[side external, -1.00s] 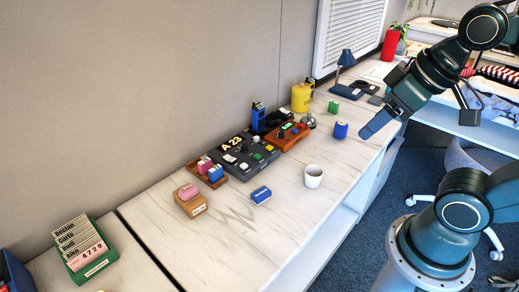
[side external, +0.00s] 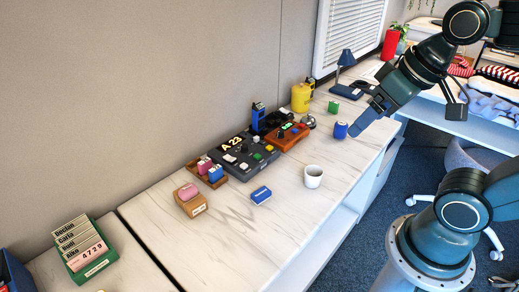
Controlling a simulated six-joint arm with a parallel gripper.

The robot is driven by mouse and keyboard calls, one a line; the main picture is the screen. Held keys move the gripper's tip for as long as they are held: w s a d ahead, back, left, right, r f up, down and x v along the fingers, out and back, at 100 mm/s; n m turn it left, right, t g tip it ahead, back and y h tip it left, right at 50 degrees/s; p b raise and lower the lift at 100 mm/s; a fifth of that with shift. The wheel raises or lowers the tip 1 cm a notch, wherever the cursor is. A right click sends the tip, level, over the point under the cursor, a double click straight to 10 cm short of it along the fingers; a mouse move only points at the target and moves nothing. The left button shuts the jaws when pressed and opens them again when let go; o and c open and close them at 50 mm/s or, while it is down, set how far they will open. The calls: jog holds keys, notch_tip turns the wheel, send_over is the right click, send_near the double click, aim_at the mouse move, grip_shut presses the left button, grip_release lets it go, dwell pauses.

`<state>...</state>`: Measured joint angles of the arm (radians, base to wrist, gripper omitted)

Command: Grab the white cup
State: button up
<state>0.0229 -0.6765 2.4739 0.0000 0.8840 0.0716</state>
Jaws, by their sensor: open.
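The white cup (side external: 313,177) stands upright on the light marble-patterned table, near its right edge. Its dark inside shows from above. My gripper (side external: 357,130) is above and to the upper right of the cup, apart from it, with its blue fingers pointing down and left. The fingers overlap the edge of a blue cylinder in this view. The gripper is open and nothing shows between its fingers, though the gap is hard to see from here.
The blue cylinder (side external: 340,130) and a green block (side external: 333,107) stand farther back. The table in front of the cup is clear.

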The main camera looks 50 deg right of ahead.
jog(key=w+d+f+m+g, duration=0.1)
jog(key=w+d+f+m, duration=0.15)
jog(key=w+m, duration=0.3)
jog(key=m+g, duration=0.4)
jog(key=m, duration=0.7)
send_over(314, 171)
jog(key=s+a, duration=0.1)
jog(key=a, duration=0.1)
notch_tip(314, 171, down, 17)
jog(key=shift+a, duration=0.15)
jog(key=shift+s, duration=0.1)
jog(key=shift+f, duration=4.2)
jog(key=shift+f, duration=0.1)
jog(key=shift+f, duration=2.45)
jog(key=shift+c, duration=0.3)
